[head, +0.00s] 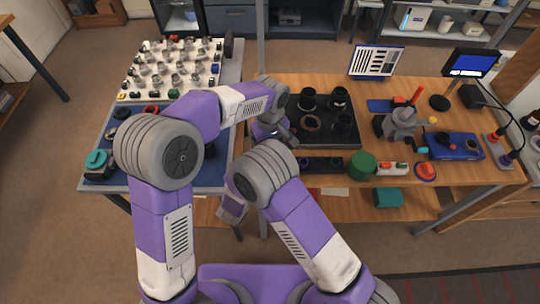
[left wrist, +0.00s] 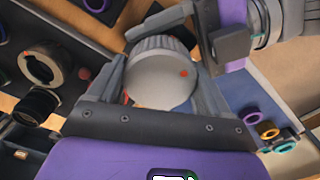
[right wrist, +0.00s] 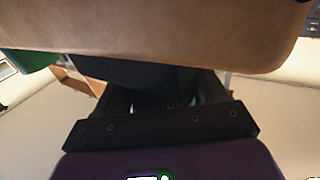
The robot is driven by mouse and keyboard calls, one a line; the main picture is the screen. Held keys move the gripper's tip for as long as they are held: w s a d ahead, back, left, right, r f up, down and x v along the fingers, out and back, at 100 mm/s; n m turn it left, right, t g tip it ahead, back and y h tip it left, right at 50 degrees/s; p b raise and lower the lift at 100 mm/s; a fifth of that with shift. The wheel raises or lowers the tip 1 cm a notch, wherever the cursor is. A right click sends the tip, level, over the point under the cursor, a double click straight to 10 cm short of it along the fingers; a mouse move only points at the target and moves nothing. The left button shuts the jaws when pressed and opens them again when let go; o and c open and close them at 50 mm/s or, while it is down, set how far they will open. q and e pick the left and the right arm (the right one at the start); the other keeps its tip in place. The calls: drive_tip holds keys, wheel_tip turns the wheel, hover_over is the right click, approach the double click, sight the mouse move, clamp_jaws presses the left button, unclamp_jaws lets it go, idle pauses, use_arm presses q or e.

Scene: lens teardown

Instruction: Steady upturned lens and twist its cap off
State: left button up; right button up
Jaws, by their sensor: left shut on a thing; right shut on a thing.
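In the left wrist view my left gripper (left wrist: 160,80) is shut around a grey round part with a ribbed rim and a red dot on its face, which looks like the lens (left wrist: 158,84). I cannot tell its cap from its body here. In the head view my left gripper (head: 272,128) is at the left edge of the wooden table, and the part it holds is hidden. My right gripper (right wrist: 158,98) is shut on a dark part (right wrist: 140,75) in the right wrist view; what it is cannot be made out. In the head view my right arm hides it.
A black tray (head: 352,141) with dark lens barrels and a ring stands on the wooden table (head: 275,185). A white rack (head: 147,72) of small parts and a blue mat (head: 205,178) are at left.

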use_arm(q)
drive_tip(key=shift+n, duration=1.3)
drive_tip(key=shift+n, duration=1.3)
drive_tip(key=shift+n, duration=0.5)
drive_tip(key=shift+r, duration=1.1)
drive_tip(key=shift+r, duration=2.4)
